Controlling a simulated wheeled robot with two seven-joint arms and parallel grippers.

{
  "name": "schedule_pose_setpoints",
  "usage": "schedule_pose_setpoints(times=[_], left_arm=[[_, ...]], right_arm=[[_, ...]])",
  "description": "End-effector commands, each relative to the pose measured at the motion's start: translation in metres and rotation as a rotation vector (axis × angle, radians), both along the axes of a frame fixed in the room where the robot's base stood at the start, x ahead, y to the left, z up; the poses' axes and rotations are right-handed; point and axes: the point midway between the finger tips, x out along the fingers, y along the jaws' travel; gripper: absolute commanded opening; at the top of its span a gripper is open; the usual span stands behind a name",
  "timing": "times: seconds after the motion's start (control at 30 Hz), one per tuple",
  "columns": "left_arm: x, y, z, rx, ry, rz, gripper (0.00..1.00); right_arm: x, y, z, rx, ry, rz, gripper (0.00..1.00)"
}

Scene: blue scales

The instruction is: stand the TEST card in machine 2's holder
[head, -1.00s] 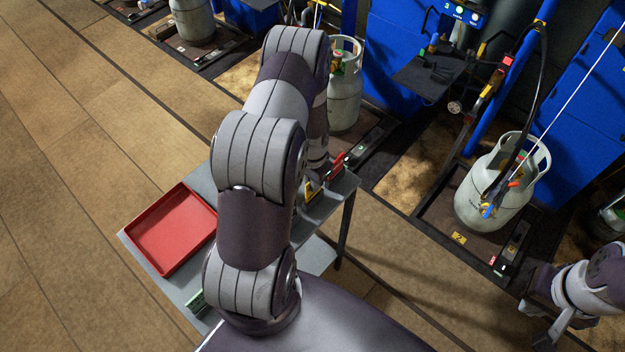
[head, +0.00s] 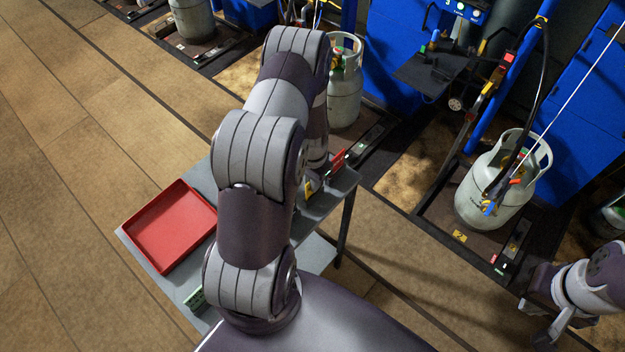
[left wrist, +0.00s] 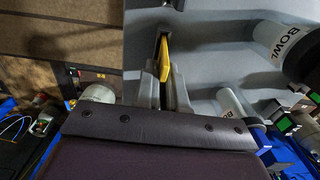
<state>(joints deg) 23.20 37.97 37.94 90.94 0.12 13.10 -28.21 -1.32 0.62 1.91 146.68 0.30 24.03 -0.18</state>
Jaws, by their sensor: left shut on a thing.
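My left gripper (left wrist: 164,80) is shut on a thin yellow piece (left wrist: 163,58), seen nearly edge-on over the grey table. It looks like the TEST card, but no lettering can be read. In the head view my left arm hides most of this gripper, and only a bit of yellow (head: 311,187) shows beside it. Machine 2 has a yellow number plate (head: 459,236) on its dark base, with a grey gas cylinder (head: 492,205) standing there. I cannot tell for sure which part is its card holder. My right gripper (head: 546,312) is at the lower right, its fingers apart and empty.
A red tray (head: 170,226) lies on the grey table (head: 140,252). A green item (head: 195,298) is near its front edge, and a red item (head: 338,160) at its far corner. BOWL-marked cylinders (left wrist: 287,42) show in the wrist view. Another gas cylinder (head: 345,92) stands beyond the table.

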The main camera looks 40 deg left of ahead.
Motion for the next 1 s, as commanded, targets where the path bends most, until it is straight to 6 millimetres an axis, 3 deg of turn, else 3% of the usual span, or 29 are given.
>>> schedule_pose_setpoints(times=[0.13, 0.17, 0.23, 0.53, 0.63, 1.0], left_arm=[[0.000, 0.000, 0.000, 0.000, 0.000, 0.000, 0.00], [0.000, 0.000, 0.000, 0.000, 0.000, 0.000, 0.17], [0.000, 0.000, 0.000, 0.000, 0.000, 0.000, 0.39], [0.000, 0.000, 0.001, 0.000, 0.000, 0.000, 0.40], [0.001, 0.001, 0.010, 0.002, -0.003, 0.000, 0.40], [0.001, 0.000, 0.100, 0.002, -0.004, 0.000, 0.40]], right_arm=[[0.000, 0.000, 0.000, 0.000, 0.000, 0.000, 0.00], [0.000, 0.000, 0.000, 0.000, 0.000, 0.000, 0.00], [0.000, 0.000, 0.000, 0.000, 0.000, 0.000, 0.00], [0.000, 0.000, 0.000, 0.000, 0.000, 0.000, 0.00], [0.000, 0.000, -0.004, 0.000, 0.000, 0.000, 0.00], [0.000, 0.000, -0.026, 0.000, 0.000, 0.000, 0.00]])
